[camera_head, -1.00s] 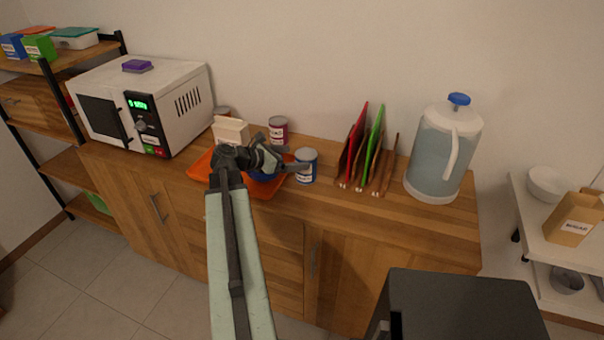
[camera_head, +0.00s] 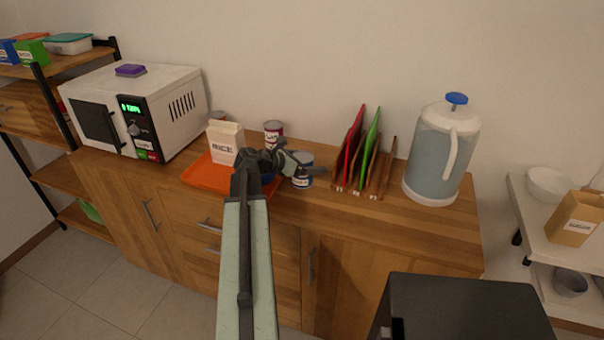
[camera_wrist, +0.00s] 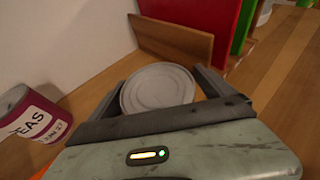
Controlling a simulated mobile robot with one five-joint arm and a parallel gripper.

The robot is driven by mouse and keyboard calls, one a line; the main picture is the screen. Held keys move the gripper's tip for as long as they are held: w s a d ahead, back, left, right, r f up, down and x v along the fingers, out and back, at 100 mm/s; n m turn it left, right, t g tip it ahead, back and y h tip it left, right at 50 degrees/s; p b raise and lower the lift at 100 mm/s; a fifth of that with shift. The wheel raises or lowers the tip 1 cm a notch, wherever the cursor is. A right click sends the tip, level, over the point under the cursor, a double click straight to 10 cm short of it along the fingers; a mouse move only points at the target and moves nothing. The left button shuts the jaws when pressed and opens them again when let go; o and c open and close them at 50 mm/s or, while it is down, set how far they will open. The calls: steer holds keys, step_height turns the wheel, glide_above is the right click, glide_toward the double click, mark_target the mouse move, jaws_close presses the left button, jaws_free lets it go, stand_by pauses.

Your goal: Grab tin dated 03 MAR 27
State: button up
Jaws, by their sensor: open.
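A blue and white tin (camera_head: 302,182) stands on the wooden counter right of the orange tray. My gripper (camera_head: 318,165) is open over it and partly hides it. In the wrist view, a grey tin lid (camera_wrist: 158,88) lies between the two fingers of my gripper (camera_wrist: 162,76). That tin's label is hidden there. A maroon and white tin (camera_head: 273,134) stands farther back by the wall. In the wrist view this maroon tin (camera_wrist: 32,116) is at the left edge, lettered "EAS", with a date line that seems to end in 27; the rest is unclear.
A rice box (camera_head: 225,143) stands on the orange tray (camera_head: 203,176), with another tin (camera_head: 217,117) partly hidden behind it. A rack with red and green boards (camera_head: 362,150) stands close right of the blue tin. A water jug (camera_head: 440,155) is farther right, the microwave (camera_head: 135,110) left.

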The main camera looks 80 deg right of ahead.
jaws_close()
steer(key=shift+r, duration=0.1)
step_height(320, 180, up, 10)
steer(key=p, duration=1)
